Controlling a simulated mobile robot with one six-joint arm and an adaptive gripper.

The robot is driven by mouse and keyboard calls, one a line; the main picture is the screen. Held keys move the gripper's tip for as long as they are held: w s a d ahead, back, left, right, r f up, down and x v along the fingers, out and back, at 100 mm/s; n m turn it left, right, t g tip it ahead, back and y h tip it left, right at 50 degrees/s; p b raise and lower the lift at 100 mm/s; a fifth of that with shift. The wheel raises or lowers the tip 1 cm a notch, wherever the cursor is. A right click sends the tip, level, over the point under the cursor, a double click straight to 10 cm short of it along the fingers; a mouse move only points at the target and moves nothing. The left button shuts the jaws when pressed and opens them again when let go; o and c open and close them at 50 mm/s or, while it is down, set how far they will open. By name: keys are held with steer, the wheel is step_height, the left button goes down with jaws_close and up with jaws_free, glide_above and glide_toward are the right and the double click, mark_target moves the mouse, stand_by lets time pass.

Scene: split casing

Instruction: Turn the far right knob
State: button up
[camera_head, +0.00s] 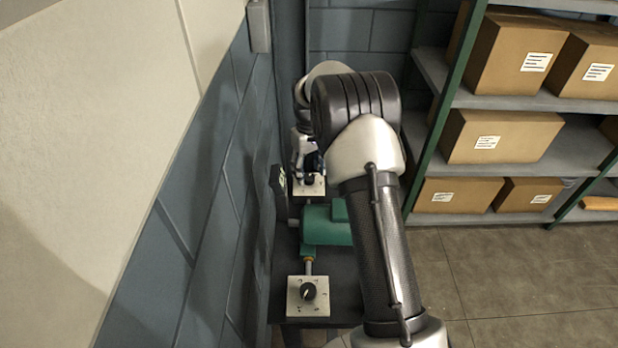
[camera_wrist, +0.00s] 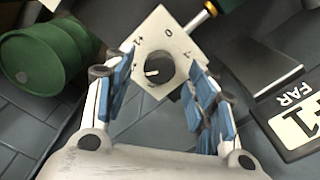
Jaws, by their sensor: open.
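The far knob (camera_wrist: 160,68) is a round black knob with a pale pointer mark. In the wrist view it sits on a square light plate (camera_wrist: 150,35) with printed marks, and its pointer faces left. My gripper (camera_wrist: 160,62) is open, with its blue-padded fingers on either side of the knob; I cannot tell whether they touch it. In the head view my gripper (camera_head: 305,160) is over the far plate (camera_head: 310,187), and the far knob is largely hidden there. A sign reading FAR (camera_wrist: 297,115) lies right of the plate in the wrist view.
A nearer black knob (camera_head: 308,291) sits on its own light plate (camera_head: 293,308). A blue wall stands close on the left; shelves with boxes (camera_head: 505,135) stand right.

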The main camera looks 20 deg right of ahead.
steer(key=shift+f, duration=1)
steer(key=c, duration=1.1)
